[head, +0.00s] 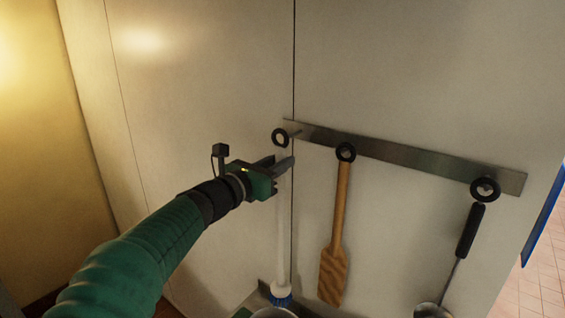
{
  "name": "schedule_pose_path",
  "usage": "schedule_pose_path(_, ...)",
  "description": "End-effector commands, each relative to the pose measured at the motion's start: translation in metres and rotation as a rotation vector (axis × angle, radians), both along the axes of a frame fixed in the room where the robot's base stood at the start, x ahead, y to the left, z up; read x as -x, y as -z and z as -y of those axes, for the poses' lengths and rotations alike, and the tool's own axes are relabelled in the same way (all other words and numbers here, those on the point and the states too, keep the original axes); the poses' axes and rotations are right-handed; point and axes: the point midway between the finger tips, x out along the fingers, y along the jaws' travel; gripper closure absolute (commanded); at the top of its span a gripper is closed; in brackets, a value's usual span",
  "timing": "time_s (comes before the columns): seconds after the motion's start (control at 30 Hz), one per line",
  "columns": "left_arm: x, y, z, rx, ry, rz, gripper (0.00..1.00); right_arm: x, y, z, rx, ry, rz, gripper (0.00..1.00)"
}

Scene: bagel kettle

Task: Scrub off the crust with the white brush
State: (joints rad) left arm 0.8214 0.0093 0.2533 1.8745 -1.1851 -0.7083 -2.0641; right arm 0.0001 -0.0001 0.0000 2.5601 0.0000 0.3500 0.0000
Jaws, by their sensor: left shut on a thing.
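The white brush (283,235) hangs upright below the left end of a metal wall rail, with a long white handle and blue bristles (283,300) at its lower end. My left gripper (284,165) is shut on the upper part of the brush handle, just below the ring. The gripper hides part of the handle. The crust is not in view. My right gripper is not in view.
The metal rail (410,162) runs along the pale wall. A wooden paddle (334,255) hangs right of the brush, and a black-handled ladle or skimmer (470,230) hangs farther right. The rim of a metal container (274,313) shows below the brush. The wall to the left is bare.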

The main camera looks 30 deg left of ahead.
Motion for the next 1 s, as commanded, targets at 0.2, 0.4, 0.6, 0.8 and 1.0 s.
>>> schedule_pose_path(0.2,0.023,0.0,-0.002,-0.004,-0.002,0.003,1.0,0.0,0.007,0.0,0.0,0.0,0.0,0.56)
schedule_pose_path(0.4,0.051,0.0,-0.004,-0.002,-0.003,0.002,1.0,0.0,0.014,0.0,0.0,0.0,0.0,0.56)
schedule_pose_path(0.6,0.06,0.0,-0.005,0.0,-0.001,0.001,1.0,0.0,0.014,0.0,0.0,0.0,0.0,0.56)
schedule_pose_path(0.8,0.06,-0.001,-0.005,0.0,-0.001,0.001,1.0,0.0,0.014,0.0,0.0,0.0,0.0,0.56)
schedule_pose_path(1.0,0.06,-0.001,-0.005,0.0,-0.001,0.001,1.0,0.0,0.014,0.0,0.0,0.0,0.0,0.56)
